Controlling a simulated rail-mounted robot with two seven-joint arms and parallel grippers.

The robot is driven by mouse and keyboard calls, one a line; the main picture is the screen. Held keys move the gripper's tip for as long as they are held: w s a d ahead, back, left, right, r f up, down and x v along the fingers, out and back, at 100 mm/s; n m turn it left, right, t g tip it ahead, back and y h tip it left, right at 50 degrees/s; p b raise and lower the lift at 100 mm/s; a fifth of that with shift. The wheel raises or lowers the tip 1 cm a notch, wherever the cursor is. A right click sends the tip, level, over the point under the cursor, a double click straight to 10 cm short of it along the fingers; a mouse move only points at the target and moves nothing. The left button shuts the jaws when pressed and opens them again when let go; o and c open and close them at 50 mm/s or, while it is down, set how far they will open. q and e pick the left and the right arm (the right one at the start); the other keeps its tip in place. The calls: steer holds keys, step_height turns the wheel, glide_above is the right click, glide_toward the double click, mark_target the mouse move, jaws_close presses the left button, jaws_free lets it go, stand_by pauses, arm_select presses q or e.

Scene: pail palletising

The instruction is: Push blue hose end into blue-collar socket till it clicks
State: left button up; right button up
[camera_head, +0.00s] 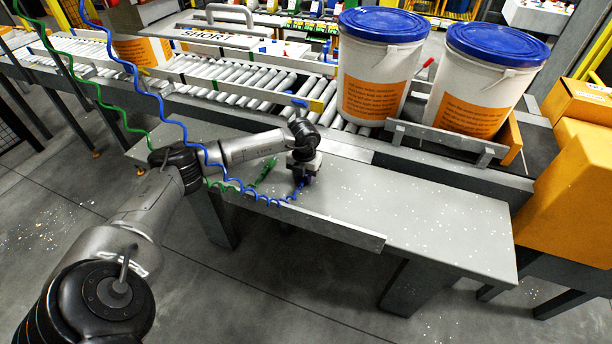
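The blue coiled hose (150,90) hangs from the top left, passes my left arm and runs over the grey bench. Its end (304,183) lies right under my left gripper (304,177). The gripper points down close above the bench top. Its fingers are small and dark, so I cannot tell whether they are closed on the hose end. A small blue part (297,101) shows at the conveyor's near edge beside a yellow piece; I cannot tell whether it is the blue-collar socket. My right gripper is out of view.
A green hose (100,97) ends on the bench left of my gripper. Two white pails with blue lids (378,70) (484,80) stand behind the bench. A raised lip (330,232) runs along the bench front. The bench's right part (440,225) is clear.

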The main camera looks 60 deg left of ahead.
arm_select(q)
jaws_close()
steer(key=shift+r, duration=0.15)
steer(key=shift+r, duration=0.3)
step_height(320, 180, up, 3)
steer(key=shift+r+p, duration=0.2)
steer(key=shift+p, duration=0.55)
steer(key=w+d+r+p, duration=0.2)
steer(key=w+d+r, duration=0.4)
steer(key=d, duration=0.4)
steer(key=shift+r, duration=0.35)
